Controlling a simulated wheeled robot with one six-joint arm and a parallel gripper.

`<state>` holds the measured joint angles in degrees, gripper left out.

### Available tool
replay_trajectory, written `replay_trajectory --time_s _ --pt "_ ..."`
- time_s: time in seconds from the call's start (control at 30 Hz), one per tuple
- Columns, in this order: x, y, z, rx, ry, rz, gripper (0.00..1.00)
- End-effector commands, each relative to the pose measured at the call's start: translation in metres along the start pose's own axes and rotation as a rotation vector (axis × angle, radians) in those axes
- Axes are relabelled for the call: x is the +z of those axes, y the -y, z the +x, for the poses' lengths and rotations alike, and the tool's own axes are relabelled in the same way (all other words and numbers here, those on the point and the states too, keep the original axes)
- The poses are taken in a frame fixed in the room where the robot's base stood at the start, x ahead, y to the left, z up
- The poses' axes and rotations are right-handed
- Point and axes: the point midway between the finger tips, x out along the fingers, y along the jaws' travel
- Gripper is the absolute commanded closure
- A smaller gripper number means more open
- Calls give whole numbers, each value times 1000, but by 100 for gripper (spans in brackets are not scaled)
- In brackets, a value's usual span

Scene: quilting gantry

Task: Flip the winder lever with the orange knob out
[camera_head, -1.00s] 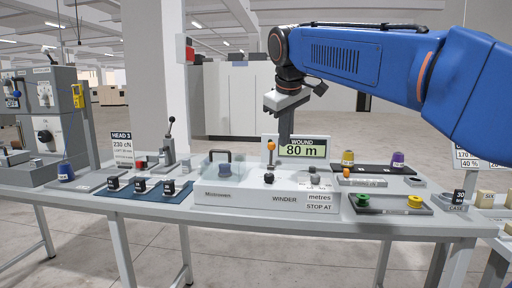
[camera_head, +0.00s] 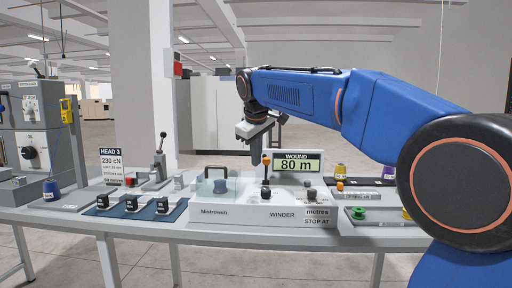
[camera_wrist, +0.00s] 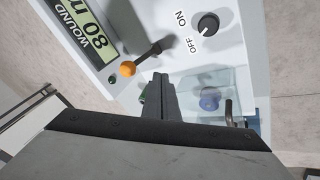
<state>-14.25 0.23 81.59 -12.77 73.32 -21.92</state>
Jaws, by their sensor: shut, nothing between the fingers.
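The winder (camera_head: 262,212) is a pale box on the bench with an "80 m" display (camera_head: 301,165) at its back. Its lever with the orange knob (camera_head: 266,160) stands up from the top. In the wrist view the orange knob (camera_wrist: 128,69) is on a dark stem, just beyond and left of my fingertips. My gripper (camera_head: 256,158) is shut and empty, pointing down behind and left of the knob. In the wrist view my gripper (camera_wrist: 160,82) shows closed fingers near the lever, apparently apart from it.
A dark ON/OFF switch (camera_wrist: 207,23) sits beside the lever. A clear cover with a dark handle (camera_head: 217,173) stands at the winder's left. Dark blocks rest on a blue mat (camera_head: 122,212). A tray with spools (camera_head: 372,220) lies right.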

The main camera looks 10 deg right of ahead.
Motion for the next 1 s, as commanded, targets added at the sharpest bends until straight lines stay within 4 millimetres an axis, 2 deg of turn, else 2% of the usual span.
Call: replay_trajectory --time_s 0.07,0.3,1.0 --pt "1 0 14 -1 3 0 100" --pt "6 -23 32 -1 1 2 100" --pt "6 -36 42 -35 27 5 100"
